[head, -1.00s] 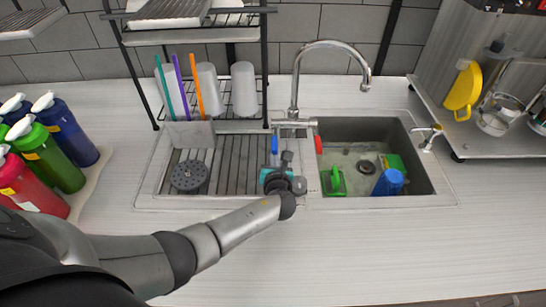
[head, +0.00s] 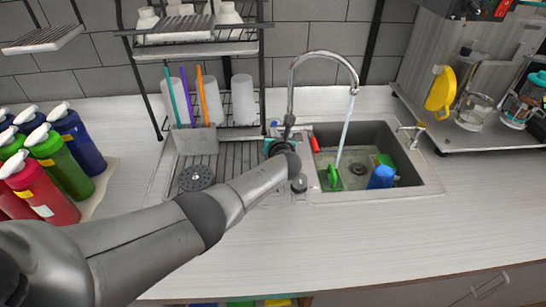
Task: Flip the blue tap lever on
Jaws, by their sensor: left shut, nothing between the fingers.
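The chrome tap (head: 291,82) arches over the sink, and a stream of water (head: 346,128) runs from its spout into the basin. The red lever (head: 314,144) shows on the right of the tap base. A small bit of the blue lever (head: 274,124) shows on the left of the base; most of it is hidden behind my left gripper. My left gripper (head: 277,135) is shut and empty at the tap base, close to the blue lever. I cannot tell whether they touch. My right gripper is not in view.
The sink basin (head: 405,165) holds a green brush (head: 334,176) and a blue cup (head: 381,177). A rack with white cups (head: 242,99) stands at the back left. Several pump bottles (head: 75,140) stand at the left. The front counter (head: 350,240) is clear.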

